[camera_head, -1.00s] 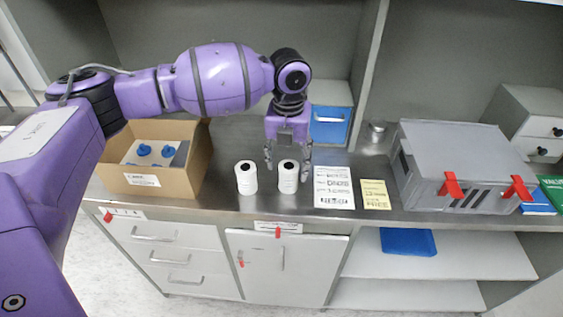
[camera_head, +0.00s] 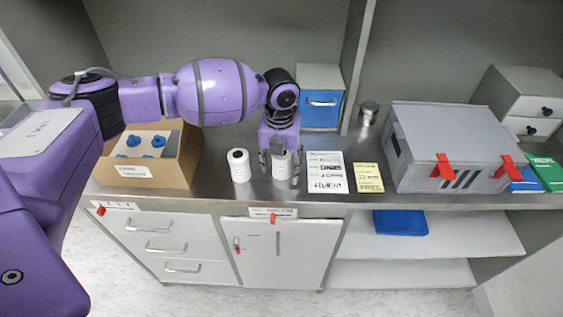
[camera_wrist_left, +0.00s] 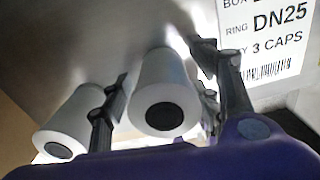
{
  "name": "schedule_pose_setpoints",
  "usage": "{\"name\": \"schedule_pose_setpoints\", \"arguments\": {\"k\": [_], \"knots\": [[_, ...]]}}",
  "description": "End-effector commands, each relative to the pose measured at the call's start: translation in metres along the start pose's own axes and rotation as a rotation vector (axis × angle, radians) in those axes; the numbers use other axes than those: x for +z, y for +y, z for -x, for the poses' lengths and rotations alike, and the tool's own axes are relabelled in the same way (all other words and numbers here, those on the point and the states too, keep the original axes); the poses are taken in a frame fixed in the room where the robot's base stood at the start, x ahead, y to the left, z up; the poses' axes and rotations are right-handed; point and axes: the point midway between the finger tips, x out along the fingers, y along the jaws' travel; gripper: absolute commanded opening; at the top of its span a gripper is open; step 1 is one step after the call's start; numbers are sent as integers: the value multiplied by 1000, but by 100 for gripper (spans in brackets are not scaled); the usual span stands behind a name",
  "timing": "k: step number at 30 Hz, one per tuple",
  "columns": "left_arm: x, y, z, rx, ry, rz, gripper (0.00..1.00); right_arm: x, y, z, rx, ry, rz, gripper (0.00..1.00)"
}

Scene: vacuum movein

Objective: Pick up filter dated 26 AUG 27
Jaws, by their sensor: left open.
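Two white cylindrical filters with dark round top openings stand upright on the steel counter. The left filter (camera_head: 239,166) stands free, and it also shows in the left wrist view (camera_wrist_left: 65,125). The right filter (camera_head: 282,170) stands between the fingers of my left gripper (camera_head: 281,168), which is open around it. In the left wrist view the right filter (camera_wrist_left: 162,85) is between the open fingers (camera_wrist_left: 160,100), with gaps on its sides. Date print on the filters is too small or turned away to read. My right gripper is not in view.
A cardboard box (camera_head: 187,165) with blue-capped items stands left. A printed white sheet (camera_head: 326,171) and a yellow note (camera_head: 368,178) lie right of the filters. A grey case (camera_head: 455,130) with red latches, a metal cup (camera_head: 368,112) and a blue-fronted box (camera_head: 321,110) stand around.

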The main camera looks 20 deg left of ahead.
Motion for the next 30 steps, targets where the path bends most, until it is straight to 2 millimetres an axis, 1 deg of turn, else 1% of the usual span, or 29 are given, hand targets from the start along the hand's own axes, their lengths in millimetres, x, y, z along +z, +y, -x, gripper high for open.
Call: {"name": "schedule_pose_setpoints", "arguments": {"k": [4,15,22,25,28,30], "knots": [[0,0,0,0,0,0,56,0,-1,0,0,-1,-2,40],[0,0,0,0,0,1,7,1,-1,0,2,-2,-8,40],[0,0,1,0,-1,1,7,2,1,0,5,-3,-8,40],[1,0,5,-1,-2,1,7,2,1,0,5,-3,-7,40],[1,0,13,-1,-3,1,7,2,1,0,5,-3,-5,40],[1,0,22,-1,-3,1,7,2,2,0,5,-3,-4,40]]}}
